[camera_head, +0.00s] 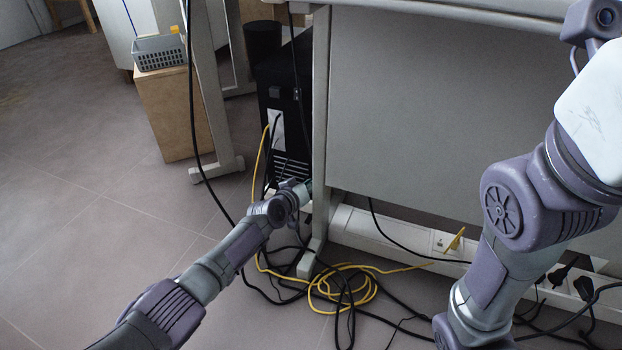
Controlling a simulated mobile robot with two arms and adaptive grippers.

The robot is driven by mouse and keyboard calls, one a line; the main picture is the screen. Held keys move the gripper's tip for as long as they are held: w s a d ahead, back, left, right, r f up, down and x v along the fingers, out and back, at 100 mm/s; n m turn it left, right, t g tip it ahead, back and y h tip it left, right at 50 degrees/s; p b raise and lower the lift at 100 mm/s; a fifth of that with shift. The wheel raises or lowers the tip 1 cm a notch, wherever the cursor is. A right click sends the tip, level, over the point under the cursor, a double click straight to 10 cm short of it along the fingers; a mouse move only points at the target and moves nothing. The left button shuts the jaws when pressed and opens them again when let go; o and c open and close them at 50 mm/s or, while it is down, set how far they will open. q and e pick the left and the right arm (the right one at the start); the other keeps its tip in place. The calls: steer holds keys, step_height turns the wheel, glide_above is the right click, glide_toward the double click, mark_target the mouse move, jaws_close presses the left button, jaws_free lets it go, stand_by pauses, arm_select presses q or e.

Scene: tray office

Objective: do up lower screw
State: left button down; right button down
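No screw can be made out in the head view; it is too small or hidden. A black computer tower (276,82) stands under the desk, with black cables and a yellow cable at its back. My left arm reaches in from the lower left. Its wrist end, with the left gripper (308,187), is at the lower part of the tower's back, close beside the grey desk leg (319,120). The fingers are too small and covered to tell open from shut. My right arm fills the right side, and its gripper is out of the picture.
A yellow cable coil (342,290) and tangled black cables lie on the floor. A white cable duct (400,232) with sockets runs below the grey desk panel (430,120). A wooden box (172,112) with a grey basket (160,52) stands left. Floor at left is clear.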

stand_by(0.3)
arm_select(q)
steer(key=c, duration=1.1)
jaws_free()
steer(key=shift+v, duration=3.75)
